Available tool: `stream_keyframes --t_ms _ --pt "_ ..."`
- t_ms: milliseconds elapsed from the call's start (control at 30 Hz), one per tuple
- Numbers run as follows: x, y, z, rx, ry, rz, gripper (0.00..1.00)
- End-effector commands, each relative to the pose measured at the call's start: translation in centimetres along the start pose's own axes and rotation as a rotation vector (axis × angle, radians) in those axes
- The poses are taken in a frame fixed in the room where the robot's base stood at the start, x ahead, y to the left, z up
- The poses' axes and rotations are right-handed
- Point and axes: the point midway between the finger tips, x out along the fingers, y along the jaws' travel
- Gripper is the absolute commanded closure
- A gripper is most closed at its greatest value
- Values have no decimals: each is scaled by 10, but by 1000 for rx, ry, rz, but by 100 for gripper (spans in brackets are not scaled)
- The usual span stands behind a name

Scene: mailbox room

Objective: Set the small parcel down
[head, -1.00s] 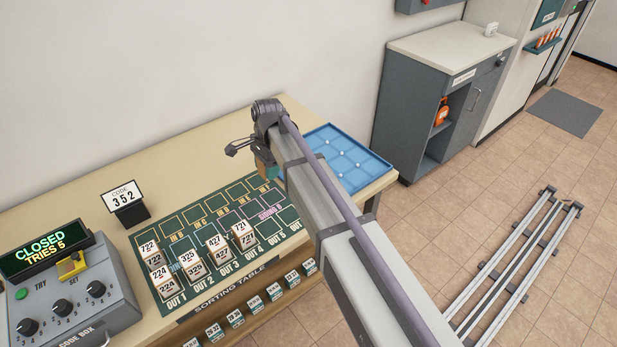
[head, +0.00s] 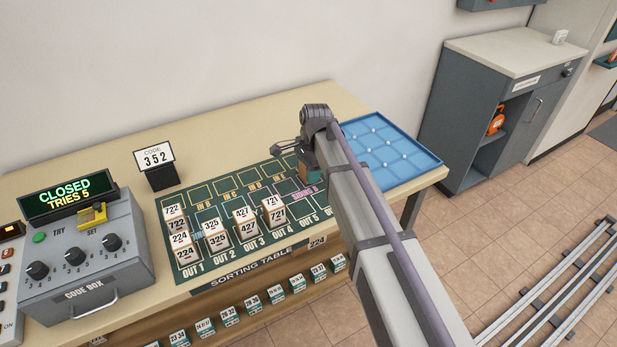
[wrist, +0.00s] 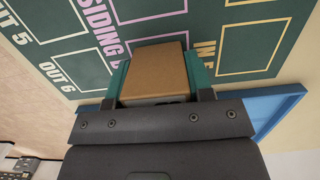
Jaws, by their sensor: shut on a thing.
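The small parcel (wrist: 152,72) is a brown box. In the wrist view it sits between the teal fingers of my gripper (wrist: 157,78), which is shut on it. It is over the dark green mat (wrist: 225,12), between the SIDING D and IN E markings. In the head view my gripper (head: 305,172) is over the right part of the mat, left of the blue tray, and the parcel is mostly hidden by the arm. I cannot tell whether the parcel touches the mat.
White numbered blocks (head: 215,233) stand in the OUT boxes at the mat's front left. The blue tray (head: 436,161) is at the table's right end. A code card (head: 155,158) and the code box (head: 80,262), reading CLOSED, are at left. The back of the table is bare.

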Motion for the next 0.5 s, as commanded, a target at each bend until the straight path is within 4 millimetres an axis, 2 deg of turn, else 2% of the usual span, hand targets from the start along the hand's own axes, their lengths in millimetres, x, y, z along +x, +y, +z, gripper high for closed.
stream_keyframes --t_ms 233,267,500 --pt "4 0 0 0 0 0 82" --pt "2 0 0 0 0 0 49" --pt "1 0 0 0 0 0 27"
